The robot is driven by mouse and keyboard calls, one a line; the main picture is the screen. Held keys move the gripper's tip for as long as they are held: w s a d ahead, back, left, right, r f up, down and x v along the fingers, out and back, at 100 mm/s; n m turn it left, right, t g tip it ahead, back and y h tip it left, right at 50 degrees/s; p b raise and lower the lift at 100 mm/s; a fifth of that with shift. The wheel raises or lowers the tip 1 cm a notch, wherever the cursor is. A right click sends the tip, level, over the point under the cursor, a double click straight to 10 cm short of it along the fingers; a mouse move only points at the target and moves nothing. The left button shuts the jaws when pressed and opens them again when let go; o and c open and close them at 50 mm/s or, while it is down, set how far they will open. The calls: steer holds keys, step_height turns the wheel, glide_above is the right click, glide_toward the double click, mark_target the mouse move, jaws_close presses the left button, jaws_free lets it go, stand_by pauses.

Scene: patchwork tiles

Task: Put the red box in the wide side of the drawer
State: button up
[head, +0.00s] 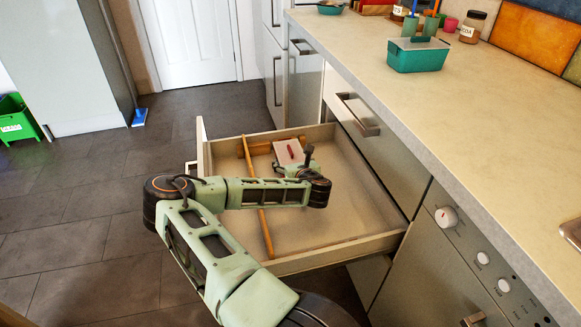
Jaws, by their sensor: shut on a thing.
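The drawer (335,240) is pulled out below the counter. A wooden divider (257,205) splits it into a narrow left side and a wide right side. My gripper (291,158) is over the far part of the wide side, near the divider, with my arm reaching across the drawer from the front left. It is shut; its fingertips are mostly hidden. A pale, flat-faced piece shows at its end, with a small red patch of the red box (290,151) on view. The rest of the box is hidden, and I cannot tell whether it touches the drawer floor.
A teal lidded container (418,54) stands on the counter (465,110), with jars and cups behind it. A closed drawer handle (358,115) juts out beside the open drawer. A green crate (17,120) is on the floor at left. The wide side's near part looks empty.

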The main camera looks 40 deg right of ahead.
steer(key=shift+f, duration=0.75)
steer(key=o, duration=1.7)
steer(key=shift+s+r, duration=0.1)
steer(key=p+v, duration=0.3)
steer(key=v, duration=0.9)
steer(key=shift+a, duration=0.15)
